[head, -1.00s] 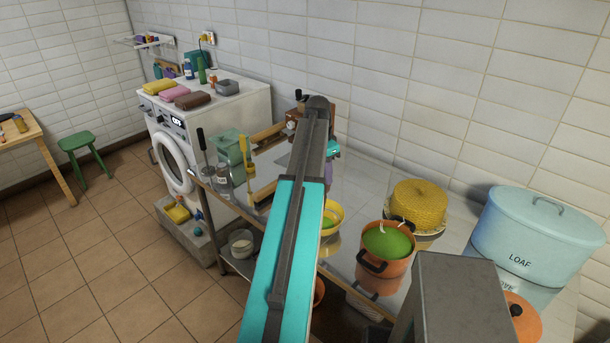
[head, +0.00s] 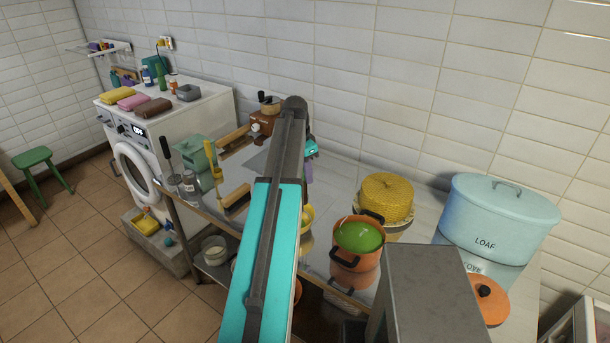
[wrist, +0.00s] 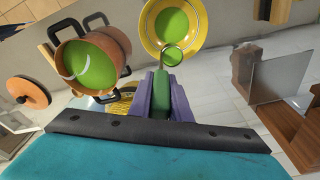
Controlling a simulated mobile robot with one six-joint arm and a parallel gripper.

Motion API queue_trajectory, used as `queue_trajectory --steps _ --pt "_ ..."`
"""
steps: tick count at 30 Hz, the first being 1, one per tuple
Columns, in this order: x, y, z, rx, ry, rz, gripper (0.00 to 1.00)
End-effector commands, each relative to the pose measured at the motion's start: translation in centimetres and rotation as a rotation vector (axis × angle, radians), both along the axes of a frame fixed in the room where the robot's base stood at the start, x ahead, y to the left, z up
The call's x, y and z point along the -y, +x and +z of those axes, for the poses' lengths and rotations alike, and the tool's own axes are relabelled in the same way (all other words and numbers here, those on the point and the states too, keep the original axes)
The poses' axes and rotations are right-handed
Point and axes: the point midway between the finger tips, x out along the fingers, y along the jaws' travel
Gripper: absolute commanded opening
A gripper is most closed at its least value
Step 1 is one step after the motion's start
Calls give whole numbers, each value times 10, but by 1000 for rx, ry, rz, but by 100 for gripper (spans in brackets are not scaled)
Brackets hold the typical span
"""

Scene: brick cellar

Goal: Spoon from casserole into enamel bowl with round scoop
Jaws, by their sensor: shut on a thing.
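The orange casserole (head: 371,266) with black handles holds green contents and stands on the metal table. It also shows at upper left in the wrist view (wrist: 116,45). The yellow enamel bowl (head: 309,214) is partly hidden behind my arm. In the wrist view the bowl (wrist: 148,31) is at top centre, with green in it. My gripper (wrist: 166,92) has purple fingers shut on the green handle of the round scoop (wrist: 172,56). The scoop's round head overlaps the bowl's near rim in that view and looks green inside. Its height above the bowl cannot be told.
An orange lid (head: 487,300) lies right of the casserole. A yellow woven basket (head: 385,198) and a pale blue LOAF bin (head: 500,220) stand behind. A brush (head: 237,199), jars and a green box (head: 194,154) occupy the table's left end.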

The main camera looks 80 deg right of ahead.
Motion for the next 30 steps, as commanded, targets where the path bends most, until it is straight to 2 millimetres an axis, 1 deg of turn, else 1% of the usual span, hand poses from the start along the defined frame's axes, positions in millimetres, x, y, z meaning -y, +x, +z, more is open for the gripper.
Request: queue_trajectory --steps 8,26,30 --pt "0 0 -9 0 0 0 0" --pt "0 1 -39 0 0 1 0" --pt "-7 8 -39 -48 -35 3 0"
